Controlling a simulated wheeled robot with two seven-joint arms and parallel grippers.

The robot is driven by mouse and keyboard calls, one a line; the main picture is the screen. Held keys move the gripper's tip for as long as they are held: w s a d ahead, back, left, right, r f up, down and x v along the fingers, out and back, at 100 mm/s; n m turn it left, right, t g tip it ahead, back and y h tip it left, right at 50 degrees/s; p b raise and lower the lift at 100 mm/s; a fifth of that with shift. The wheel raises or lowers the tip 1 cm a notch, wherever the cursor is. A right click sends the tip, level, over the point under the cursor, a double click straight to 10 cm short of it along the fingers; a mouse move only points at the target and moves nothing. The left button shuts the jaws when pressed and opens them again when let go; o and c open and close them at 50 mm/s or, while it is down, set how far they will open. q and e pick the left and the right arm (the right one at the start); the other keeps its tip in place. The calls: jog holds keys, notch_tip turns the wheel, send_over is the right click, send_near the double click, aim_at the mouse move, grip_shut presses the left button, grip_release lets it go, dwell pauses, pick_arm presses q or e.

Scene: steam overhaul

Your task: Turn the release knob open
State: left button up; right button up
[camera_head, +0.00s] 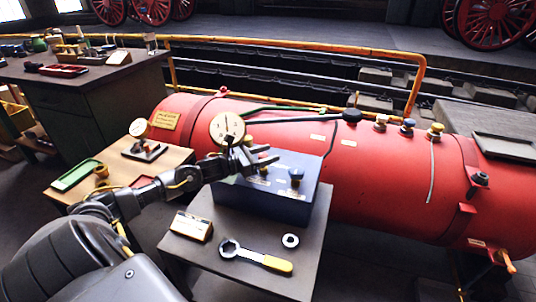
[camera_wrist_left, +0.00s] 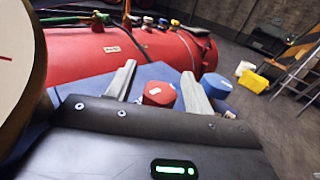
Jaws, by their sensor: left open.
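A blue box (camera_head: 268,200) with several knobs on top stands on a small grey table in front of the red boiler. A dark blue knob (camera_head: 296,176) sits at its right side and shows clear of the gripper. My left gripper (camera_head: 276,155) is open above the box's back left part. In the left wrist view, a red-topped knob (camera_wrist_left: 158,93) lies between the two open fingers, with a visible gap to each. A blue knob (camera_wrist_left: 216,84) shows beyond the right finger. I cannot tell which knob is the release knob. My right gripper is out of view.
The red boiler (camera_head: 385,180) lies close behind the box. A round gauge (camera_head: 227,127) stands close by the left gripper. A yellow-handled wrench (camera_head: 256,257), a ring (camera_head: 290,240) and a small labelled block (camera_head: 191,226) lie on the front of the grey table (camera_head: 228,282).

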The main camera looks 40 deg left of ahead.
pick_arm(q)
jog(key=shift+w+d, duration=0.2)
jog(key=shift+w, duration=0.1)
jog(key=shift+c, duration=0.2)
jog(key=c, duration=0.9)
